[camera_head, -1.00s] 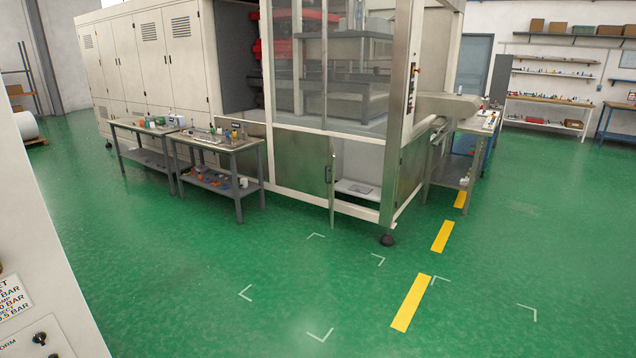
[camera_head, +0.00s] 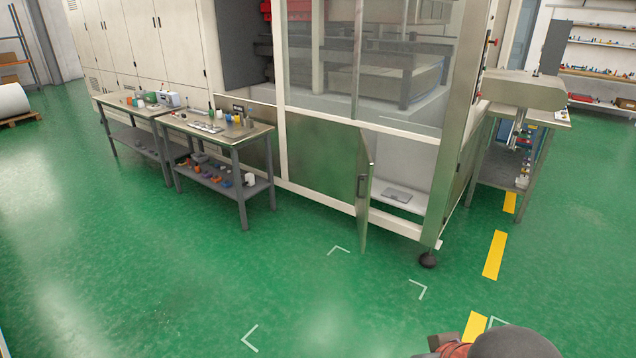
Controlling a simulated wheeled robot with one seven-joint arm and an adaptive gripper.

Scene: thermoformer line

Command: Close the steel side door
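The steel side door (camera_head: 366,205) is a narrow lower panel on the front of the machine. It stands open, swung outward and seen almost edge-on, with a dark handle (camera_head: 362,186) on it. The low opening to its right shows a pale inside floor with a flat grey plate (camera_head: 398,195) on it. Part of my arm, a dark rounded link beside a reddish-brown piece, shows at the bottom right edge, well short of the door. My gripper's fingers are not in view.
Two grey workbenches (camera_head: 213,138) with small items stand left of the door along the machine. A machine foot (camera_head: 428,260) sits right of the opening. A side table (camera_head: 553,117) stands further right. Green floor in front of the door is clear, with white corner marks.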

